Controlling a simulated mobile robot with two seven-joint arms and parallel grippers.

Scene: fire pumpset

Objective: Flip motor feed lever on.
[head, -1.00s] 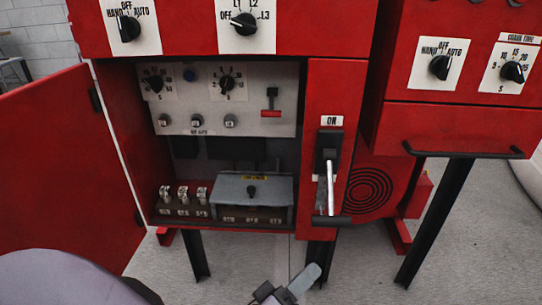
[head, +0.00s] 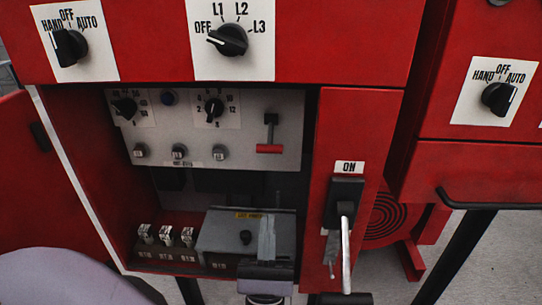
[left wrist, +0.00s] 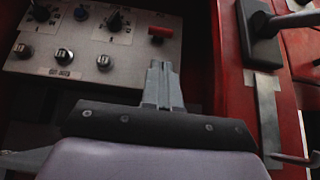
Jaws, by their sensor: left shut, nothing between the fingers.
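The motor feed lever (head: 346,250) is a silver bar with a dark grip, on a black mount (head: 345,190) below an ON label (head: 349,167) on the red panel post. The bar hangs down from its mount. In the left wrist view the black mount (left wrist: 262,42) is at the upper right. My left gripper (head: 267,222) is shut and empty, left of the lever and apart from it, in front of the open cabinet. Its closed fingers also show in the left wrist view (left wrist: 160,72). My right gripper is not in view.
The open cabinet holds a grey control plate (head: 240,150) with knobs and a small red-handled lever (head: 269,148). Below it is a grey box (head: 222,235). The cabinet door (head: 40,200) stands open at left. Rotary switches (head: 228,40) line the red panel above.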

